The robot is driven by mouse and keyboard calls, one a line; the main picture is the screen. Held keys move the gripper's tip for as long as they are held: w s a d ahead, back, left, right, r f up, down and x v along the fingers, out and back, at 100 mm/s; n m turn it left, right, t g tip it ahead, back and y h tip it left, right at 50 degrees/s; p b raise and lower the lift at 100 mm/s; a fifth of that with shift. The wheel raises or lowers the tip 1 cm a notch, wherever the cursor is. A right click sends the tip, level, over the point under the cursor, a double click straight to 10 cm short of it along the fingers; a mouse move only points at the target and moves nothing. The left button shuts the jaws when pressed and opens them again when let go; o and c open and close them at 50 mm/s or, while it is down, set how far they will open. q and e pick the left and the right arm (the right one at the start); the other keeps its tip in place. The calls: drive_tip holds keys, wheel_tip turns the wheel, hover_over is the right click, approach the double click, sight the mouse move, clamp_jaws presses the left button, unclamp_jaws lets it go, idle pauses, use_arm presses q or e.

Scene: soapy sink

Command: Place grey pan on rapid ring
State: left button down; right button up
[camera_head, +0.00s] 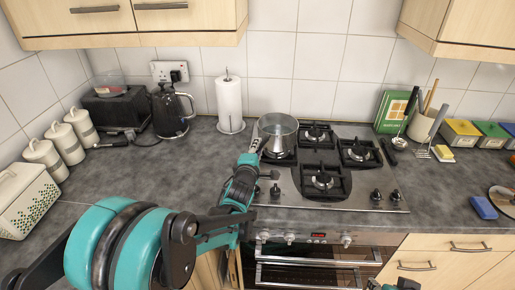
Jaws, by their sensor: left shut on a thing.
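The grey pan (278,128) is a shiny metal pan at the left back of the gas hob (260,196). It appears upright, over or on the back left burner (280,157); I cannot tell whether it touches the support. My left gripper (262,146) is shut on the pan's handle, at the pan's front left; the handle is mostly hidden. Other burners show at back middle (317,132), right (358,152) and front (322,180). No label shows which is the rapid ring.
A paper towel roll (229,100) and black kettle (171,110) stand left of the hob. A green book (393,108) and utensil pot (423,123) stand to its right. Wall cupboards (140,25) overhang the back left. The left front worktop is clear.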

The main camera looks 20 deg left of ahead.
use_arm(q)
drive_tip(key=shift+f+b, duration=0.3)
drive_tip(key=shift+f, duration=0.05)
drive_tip(key=c, duration=1.3)
unclamp_jaws()
drive_tip(key=shift+f, duration=0.1)
drive_tip(key=v, duration=1.2)
drive_tip(key=s+d+f+m+g+h, duration=0.1)
drive_tip(key=s+d+f+m+g, duration=0.1)
drive_tip(key=s+m, duration=0.4)
drive_tip(key=s+d+f+m+g, duration=0.2)
drive_tip(key=s+f+m+g, duration=0.1)
drive_tip(key=s+m, duration=0.3)
drive_tip(key=s+d+f+m+g+h, duration=0.1)
drive_tip(key=s+d+f+m+g, duration=0.1)
drive_tip(key=s+m, duration=0.4)
drive_tip(key=shift+s+d+f+m+g+h, duration=0.1)
drive_tip(key=shift+f+m+g, duration=0.25)
drive_tip(key=shift+m, duration=0.3)
drive_tip(key=shift+s+a+f+m+g+h, duration=0.1)
drive_tip(key=shift+f+m+g, duration=0.2)
drive_tip(key=shift+m, duration=0.3)
drive_tip(key=shift+s+d+f+m+g+h, duration=0.1)
drive_tip(key=shift+f+m+g, duration=0.2)
drive_tip(key=shift+m, duration=0.35)
